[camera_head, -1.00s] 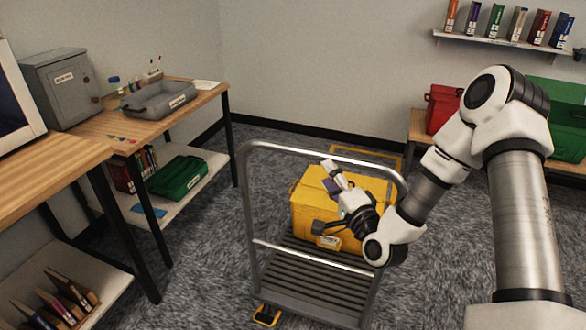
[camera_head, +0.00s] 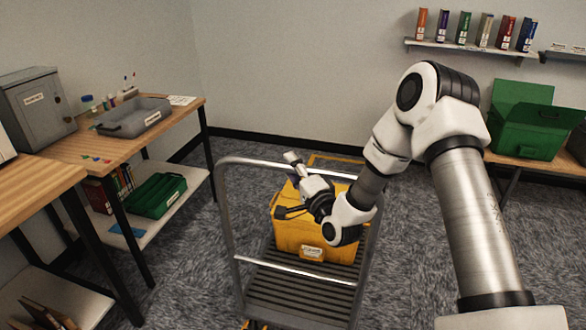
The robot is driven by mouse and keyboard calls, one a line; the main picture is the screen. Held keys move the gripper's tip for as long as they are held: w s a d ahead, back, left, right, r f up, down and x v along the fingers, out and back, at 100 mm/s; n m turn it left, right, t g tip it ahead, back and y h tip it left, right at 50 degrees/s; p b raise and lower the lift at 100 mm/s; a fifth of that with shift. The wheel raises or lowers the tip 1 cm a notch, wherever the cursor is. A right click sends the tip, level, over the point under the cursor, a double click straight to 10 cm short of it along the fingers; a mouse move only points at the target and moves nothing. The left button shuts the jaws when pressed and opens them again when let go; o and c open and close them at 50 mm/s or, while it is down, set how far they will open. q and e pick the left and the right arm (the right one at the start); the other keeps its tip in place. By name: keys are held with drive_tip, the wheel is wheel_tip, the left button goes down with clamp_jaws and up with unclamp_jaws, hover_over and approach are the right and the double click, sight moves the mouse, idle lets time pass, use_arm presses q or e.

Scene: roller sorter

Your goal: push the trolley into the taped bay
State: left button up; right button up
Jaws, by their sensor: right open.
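The trolley (camera_head: 300,291) has a grey metal push frame and a slatted deck, and it carries a yellow box (camera_head: 290,244) with a white label. The yellow tape of the bay (camera_head: 337,160) shows on the carpet behind the trolley; most of its outline is hidden by the trolley, the box and my arm. My right gripper (camera_head: 287,186) is open, with its fingers spread, at the trolley's frame and in front of the yellow box. I cannot tell whether it touches the frame. My left gripper is out of view.
Wooden workbenches (camera_head: 102,152) with a grey cabinet and tray stand close on the left. A bench with a green open box (camera_head: 523,125) is at the right, under a shelf of binders (camera_head: 465,47). Carpet is clear between the trolley and the back wall.

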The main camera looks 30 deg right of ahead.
clamp_jaws()
